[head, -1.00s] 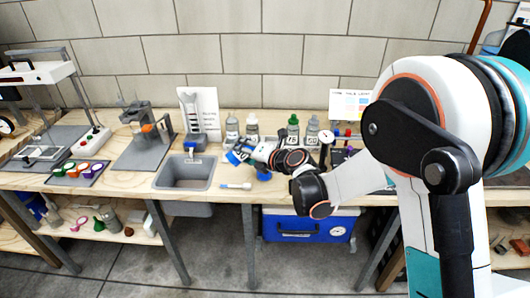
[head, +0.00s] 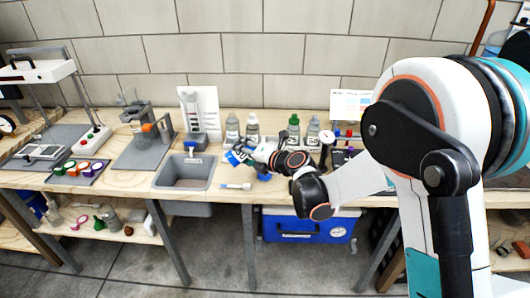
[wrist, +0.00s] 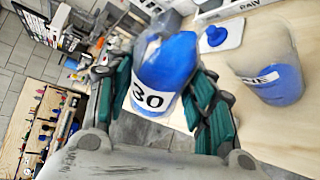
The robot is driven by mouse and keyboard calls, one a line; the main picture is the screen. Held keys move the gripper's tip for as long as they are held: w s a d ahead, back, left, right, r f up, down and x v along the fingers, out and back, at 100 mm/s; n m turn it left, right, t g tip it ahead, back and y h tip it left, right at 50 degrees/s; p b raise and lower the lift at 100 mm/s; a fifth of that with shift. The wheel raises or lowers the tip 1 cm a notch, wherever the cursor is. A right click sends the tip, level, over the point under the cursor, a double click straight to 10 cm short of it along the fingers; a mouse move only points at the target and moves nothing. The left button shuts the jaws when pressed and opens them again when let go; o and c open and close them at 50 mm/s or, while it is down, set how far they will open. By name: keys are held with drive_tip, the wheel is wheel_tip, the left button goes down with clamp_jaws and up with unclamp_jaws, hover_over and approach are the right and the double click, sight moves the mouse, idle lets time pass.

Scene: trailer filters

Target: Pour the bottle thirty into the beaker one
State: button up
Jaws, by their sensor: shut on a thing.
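Bottle thirty (wrist: 160,65) is held in my gripper (wrist: 153,85), between its dark green finger pads in the wrist view. It has a white label reading 30 and shows blue inside. In the head view the bottle (head: 236,158) is tilted over the bench beside the sink, at the end of my gripper (head: 250,155). Beaker one (wrist: 275,75) is clear, with a label partly readable as "NE", and stands on the wood just right of the bottle in the wrist view. It holds blue liquid. The bottle's mouth is not clear to see, and I cannot tell whether liquid is flowing.
A grey sink (head: 185,174) lies left of my gripper. Several labelled bottles (head: 293,128) stand behind it near the wall. A small brush-like tool (head: 236,186) lies on the front of the bench. A blue knob on a white base (wrist: 215,35) sits near the beaker.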

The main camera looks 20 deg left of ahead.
drive_tip(key=shift+f+m+y+b, duration=0.35)
drive_tip(key=shift+m+y, duration=0.15)
drive_tip(key=shift+m, duration=0.2)
idle(2.3)
drive_tip(key=shift+r, duration=0.1)
